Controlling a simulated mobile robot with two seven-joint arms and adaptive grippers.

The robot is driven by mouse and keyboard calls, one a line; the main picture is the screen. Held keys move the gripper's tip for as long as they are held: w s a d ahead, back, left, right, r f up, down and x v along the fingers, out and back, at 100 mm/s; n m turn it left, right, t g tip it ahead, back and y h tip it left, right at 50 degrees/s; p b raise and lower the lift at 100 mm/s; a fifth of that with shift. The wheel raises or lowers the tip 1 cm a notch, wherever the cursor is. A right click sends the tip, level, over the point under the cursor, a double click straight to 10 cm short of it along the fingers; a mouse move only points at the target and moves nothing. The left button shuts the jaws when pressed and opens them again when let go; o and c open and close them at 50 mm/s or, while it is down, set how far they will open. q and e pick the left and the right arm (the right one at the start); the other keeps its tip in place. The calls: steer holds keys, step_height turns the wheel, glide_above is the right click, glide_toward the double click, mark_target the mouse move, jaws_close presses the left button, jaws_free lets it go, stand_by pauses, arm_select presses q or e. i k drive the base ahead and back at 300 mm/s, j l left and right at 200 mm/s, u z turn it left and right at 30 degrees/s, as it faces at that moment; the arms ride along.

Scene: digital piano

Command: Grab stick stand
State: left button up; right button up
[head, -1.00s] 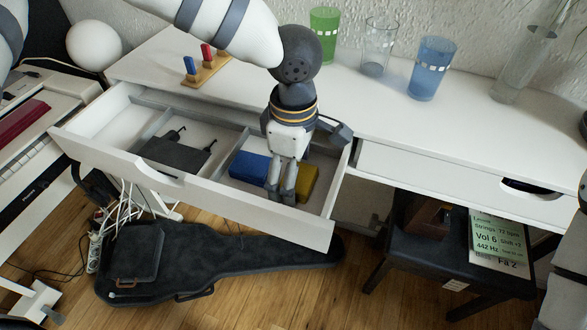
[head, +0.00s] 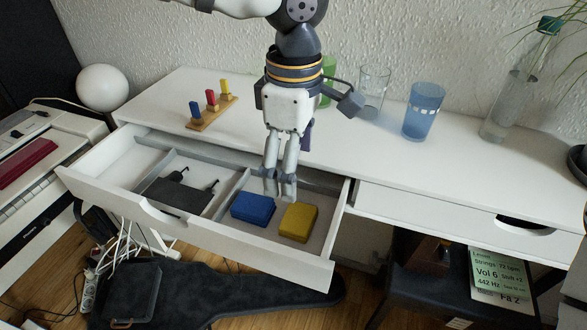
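The stick stand (head: 211,113) is a wooden bar with upright blue, red and yellow sticks, on the white desk (head: 350,145) at the left. My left gripper (head: 280,192) points down over the open drawer (head: 190,235), to the right of the stand and apart from it. Its fingers look close together, and I cannot tell whether they meet. Nothing is visible between them. A blue block (head: 253,208) and a yellow block (head: 298,221) lie in the drawer's right compartment, just below the fingertips. My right gripper is not in view.
A black device (head: 180,195) lies in the drawer's middle compartment. A white sphere lamp (head: 102,88) is left of the desk.

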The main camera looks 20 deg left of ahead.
mark_target(211, 113)
steer(key=k, duration=1)
